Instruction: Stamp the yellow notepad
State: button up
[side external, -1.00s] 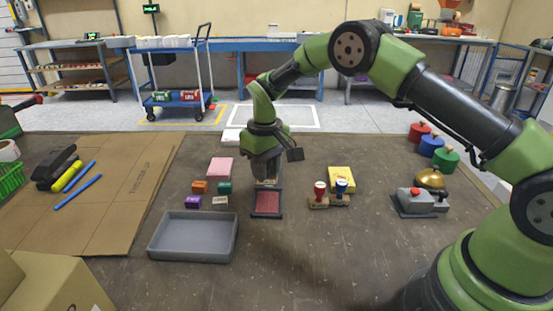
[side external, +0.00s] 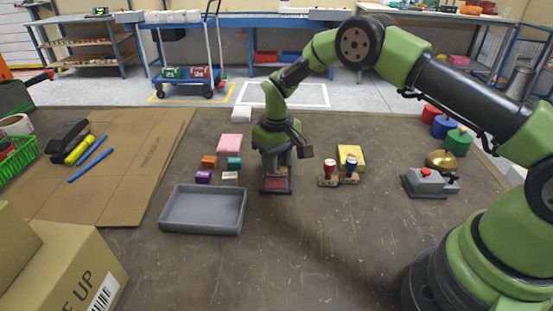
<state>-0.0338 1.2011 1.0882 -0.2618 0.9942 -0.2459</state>
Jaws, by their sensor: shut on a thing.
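The yellow notepad (side external: 352,153) lies on the table right of my gripper, partly hidden behind two standing stamps. These are a red-handled stamp (side external: 328,172) and a blue-handled stamp (side external: 350,170), both with wooden bases. My gripper (side external: 277,168) points down over a dark-framed red ink pad (side external: 276,185). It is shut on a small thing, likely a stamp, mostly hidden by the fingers. The held thing is low over the far part of the pad; I cannot tell whether it touches it.
A pink notepad (side external: 230,143), several small coloured blocks (side external: 209,161) and an empty grey tray (side external: 203,228) are left of my gripper. A gold bell (side external: 441,158) and a red-button box (side external: 427,180) stand right. The front middle table is clear.

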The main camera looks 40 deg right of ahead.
jog(key=shift+f, duration=0.6)
dwell(1.5)
jog(key=shift+r, duration=0.1)
jog(key=shift+r, duration=3.5)
jog(key=d+m, duration=0.5)
jog(key=d, duration=0.7)
jog(key=m, duration=0.4)
send_over(350, 150)
jog(key=shift+w+d+f, duration=0.1)
jog(key=shift+f, duration=2.75)
jog(key=shift+f, duration=0.6)
jog(key=shift+r, duration=0.15)
